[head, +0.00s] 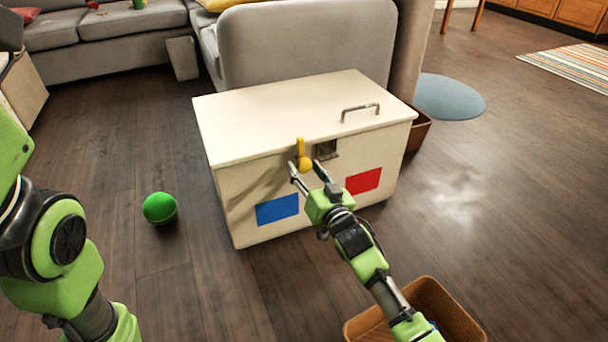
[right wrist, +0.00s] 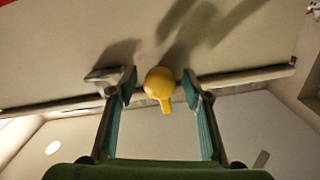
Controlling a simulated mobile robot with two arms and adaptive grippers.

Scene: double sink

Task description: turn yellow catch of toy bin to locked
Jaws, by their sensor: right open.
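The white toy bin (head: 240,185) stands on the floor with its lid down. Its yellow catch (head: 301,148) is on the upper front face, with a narrow arm pointing up and a round knob at the bottom. A dark metal plate (head: 327,149) sits just right of it. My right gripper (head: 305,168) is open at the catch, one finger on each side of the knob. In the right wrist view, the catch (right wrist: 160,86) shows between the separated fingers, with a gap on both sides. My left arm shows at the left, but its gripper is out of view.
The bin's front has a blue patch (head: 277,209) and a red patch (head: 363,181). A green ball (head: 160,208) lies left of the bin. A brown basket (head: 430,303) stands at the bottom right. A grey sofa (head: 300,45) is behind the bin. Floor is clear at the right.

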